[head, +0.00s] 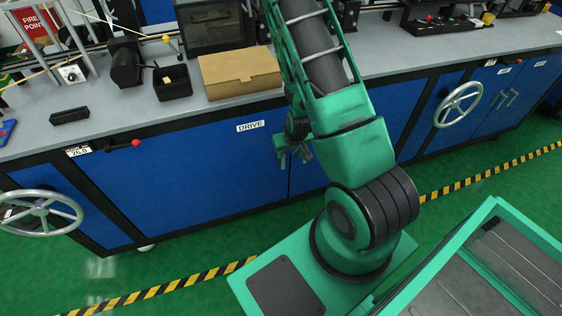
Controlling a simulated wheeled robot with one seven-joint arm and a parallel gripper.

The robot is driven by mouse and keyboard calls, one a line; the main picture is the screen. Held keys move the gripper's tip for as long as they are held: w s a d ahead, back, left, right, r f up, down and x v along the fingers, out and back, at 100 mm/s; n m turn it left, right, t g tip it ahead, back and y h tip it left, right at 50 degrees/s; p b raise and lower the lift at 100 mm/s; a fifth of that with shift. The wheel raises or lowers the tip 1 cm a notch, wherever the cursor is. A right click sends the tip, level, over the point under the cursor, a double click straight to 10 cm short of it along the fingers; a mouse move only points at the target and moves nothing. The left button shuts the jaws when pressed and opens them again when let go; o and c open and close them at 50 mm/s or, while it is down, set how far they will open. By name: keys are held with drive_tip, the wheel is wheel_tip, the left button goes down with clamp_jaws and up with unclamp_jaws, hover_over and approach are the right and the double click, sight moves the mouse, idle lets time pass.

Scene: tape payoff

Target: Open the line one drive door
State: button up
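The drive door (205,172) is a wide blue panel in the bench front, with a white "DRIVE" label (250,126) near its top right. It looks shut, flush with the black frame around it. My gripper (294,154) is in front of the panel's right edge, just right of the label, pointing down. Its two fingers look small and dark against the blue. I cannot tell whether they are apart or shut on something. Any handle on this side of the door is hidden behind my gripper and arm.
A red-tipped lever (135,143) sticks out at the bench's upper left. Handwheels stand at the left (40,212) and right (458,104). A cardboard box (240,72) and a black bin (172,83) are on the grey worktop. Green floor with a striped line (150,291) lies in front.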

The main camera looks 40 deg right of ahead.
sight(283, 159)
drive_tip(key=x, duration=1)
drive_tip(key=shift+w+f, duration=0.2)
clamp_jaws()
